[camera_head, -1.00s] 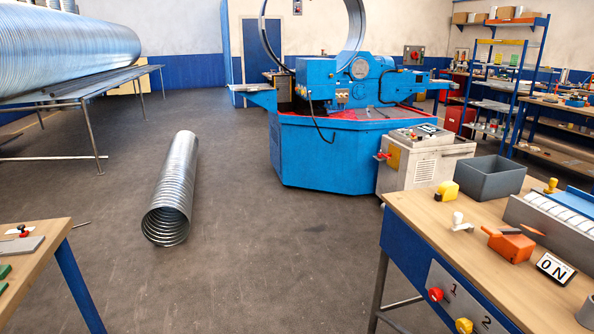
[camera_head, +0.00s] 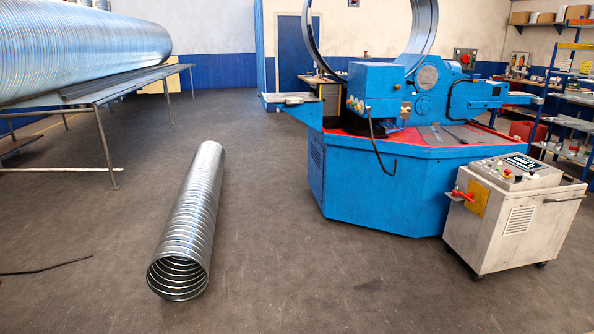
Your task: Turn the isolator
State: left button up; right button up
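A red handle (camera_head: 461,194) sits on a yellow plate (camera_head: 478,202) on the left face of the light grey control cabinet (camera_head: 520,222). A grey box with a red knob (camera_head: 465,57) is on the back wall, right of the blue machine. I cannot tell for sure which of the two is the isolator. The cabinet stands on castors at the right, in front of the blue machine (camera_head: 375,178). Neither of my grippers is in view.
A ribbed metal duct (camera_head: 188,225) lies on the floor at centre left. A rack (camera_head: 110,105) with a large duct (camera_head: 80,45) stands at the upper left. A dark strip (camera_head: 45,267) lies on the left floor. Floor between the small duct and cabinet is clear.

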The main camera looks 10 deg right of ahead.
aim_at(466, 196)
jog(key=i+l+z, duration=0.1)
jog(key=i+z, duration=0.2)
jog(key=i, duration=0.25)
jog(key=i+z, duration=0.3)
jog(key=i, duration=0.25)
jog(key=i+j+z, duration=0.3)
jog(key=i, duration=0.25)
jog(key=i+j+z, duration=0.3)
jog(key=i, duration=0.25)
jog(key=l, duration=0.1)
